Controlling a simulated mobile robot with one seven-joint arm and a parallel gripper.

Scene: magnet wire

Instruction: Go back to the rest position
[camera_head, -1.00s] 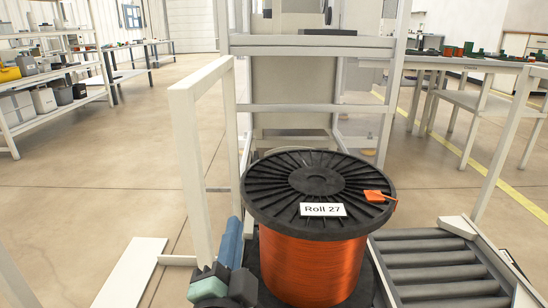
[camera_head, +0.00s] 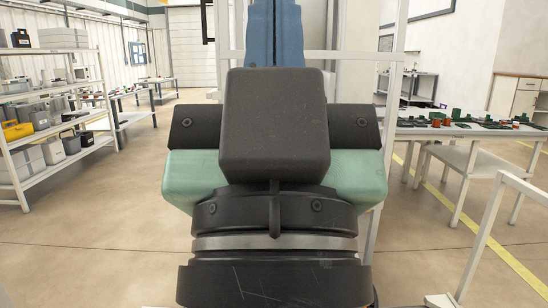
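My gripper (camera_head: 275,35) fills the middle of the head view, very close to the camera and pointing up. Its black and teal body hides much of the scene behind it. The wire spool is not in view.
A shelf rack (camera_head: 55,130) with boxes and a yellow case stands at the left. A table (camera_head: 470,132) with small green and orange parts stands at the right. A pale frame post (camera_head: 500,225) rises at the right front. Open floor (camera_head: 90,255) lies at the left.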

